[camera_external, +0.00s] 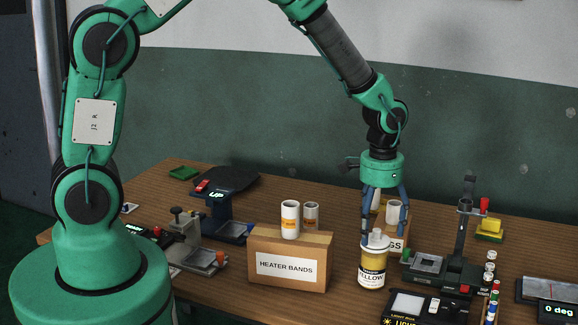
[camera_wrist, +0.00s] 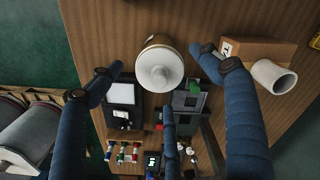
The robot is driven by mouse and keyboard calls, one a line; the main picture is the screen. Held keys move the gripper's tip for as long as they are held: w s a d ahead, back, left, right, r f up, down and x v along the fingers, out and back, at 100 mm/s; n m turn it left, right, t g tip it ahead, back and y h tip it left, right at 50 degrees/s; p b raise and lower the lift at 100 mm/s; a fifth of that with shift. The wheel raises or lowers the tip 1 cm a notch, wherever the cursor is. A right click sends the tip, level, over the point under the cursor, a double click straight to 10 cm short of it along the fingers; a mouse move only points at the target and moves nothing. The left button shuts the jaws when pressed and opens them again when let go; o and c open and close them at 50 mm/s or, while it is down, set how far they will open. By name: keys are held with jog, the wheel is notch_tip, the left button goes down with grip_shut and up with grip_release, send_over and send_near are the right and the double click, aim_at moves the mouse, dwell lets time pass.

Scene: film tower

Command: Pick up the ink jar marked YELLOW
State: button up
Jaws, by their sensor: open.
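The ink jar marked YELLOW (camera_external: 372,268) stands upright on the table, with a white lid, a yellow band and a label reading "LLOW" where it shows. My gripper (camera_external: 384,222) is open and points down just above the jar. One finger comes down beside the lid; whether it touches cannot be told. In the wrist view the jar (camera_wrist: 160,68) shows from above, its white lid between my blue fingers (camera_wrist: 161,78), with nothing gripped.
A HEATER BANDS box (camera_external: 288,262) with white rolls on top stands left of the jar. Another box with rolls (camera_external: 394,243) is close behind it. A light box (camera_external: 410,308) lies in front right, and a black stand (camera_external: 445,268) is to the right.

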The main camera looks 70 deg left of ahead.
jog(key=shift+f, duration=0.95)
grip_shut()
